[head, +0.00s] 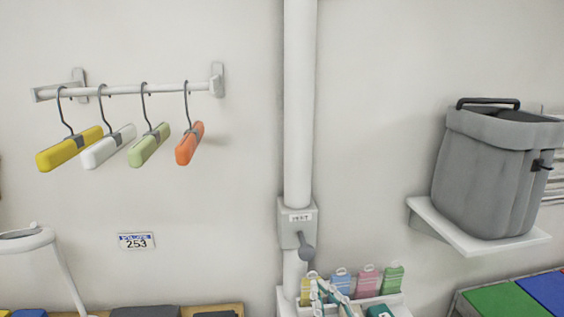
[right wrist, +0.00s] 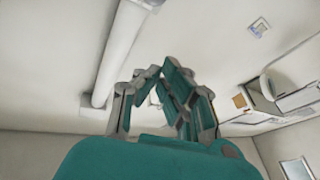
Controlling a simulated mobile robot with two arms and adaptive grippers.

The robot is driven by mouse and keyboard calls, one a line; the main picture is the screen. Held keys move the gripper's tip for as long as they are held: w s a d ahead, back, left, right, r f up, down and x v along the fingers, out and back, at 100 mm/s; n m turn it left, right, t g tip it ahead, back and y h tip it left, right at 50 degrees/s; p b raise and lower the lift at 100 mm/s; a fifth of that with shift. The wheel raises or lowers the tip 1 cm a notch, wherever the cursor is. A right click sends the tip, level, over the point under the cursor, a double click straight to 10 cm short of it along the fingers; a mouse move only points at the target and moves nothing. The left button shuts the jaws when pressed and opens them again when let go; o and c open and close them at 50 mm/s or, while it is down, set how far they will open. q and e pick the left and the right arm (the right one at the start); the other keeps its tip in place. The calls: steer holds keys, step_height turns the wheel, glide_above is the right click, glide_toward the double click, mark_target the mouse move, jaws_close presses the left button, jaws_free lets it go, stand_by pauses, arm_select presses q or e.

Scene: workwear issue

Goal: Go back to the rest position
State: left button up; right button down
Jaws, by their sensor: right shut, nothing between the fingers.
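My right gripper (head: 318,284) shows at the bottom edge of the head view, right of the white pipe's foot and in front of a row of coloured tags. Its teal and grey fingers also show in the right wrist view (right wrist: 162,78). The gripper is shut with nothing held. The rest of the right arm is mostly below the head view. My left gripper is in neither view.
A white pipe (head: 299,110) with a lever box (head: 297,224) runs down the wall. Several hangers hang on a rail (head: 125,90) at left. A grey bag (head: 487,180) stands on a white shelf (head: 480,240) at right. Coloured tags (head: 368,282) stand near my gripper.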

steer(key=s+d+f+m+g+h, duration=0.35)
steer(key=d+f+h, duration=0.2)
steer(key=f, duration=0.25)
steer(key=s+d+f+m+g+h, duration=0.3)
steer(key=d+f+m+h, duration=0.15)
steer(key=d+f, duration=0.3)
steer(key=s+f+n+g, duration=0.1)
steer(key=s+f+g, duration=0.35)
steer(key=s, duration=0.45)
steer(key=s+f+g, duration=0.4)
steer(key=s+f, duration=0.2)
steer(key=s, duration=0.3)
step_height(320, 180, down, 31)
steer(key=s+g+b, duration=0.2)
steer(key=s+b, duration=0.1)
steer(key=b, duration=0.1)
steer(key=s+d+f+n+g+b, duration=0.1)
steer(key=s+d+f+b, duration=0.2)
steer(key=s+f, duration=1.3)
step_height(320, 180, down, 3)
steer(key=shift+r+y+b, duration=0.1)
steer(key=shift+y+b, duration=0.2)
steer(key=shift+b, duration=0.05)
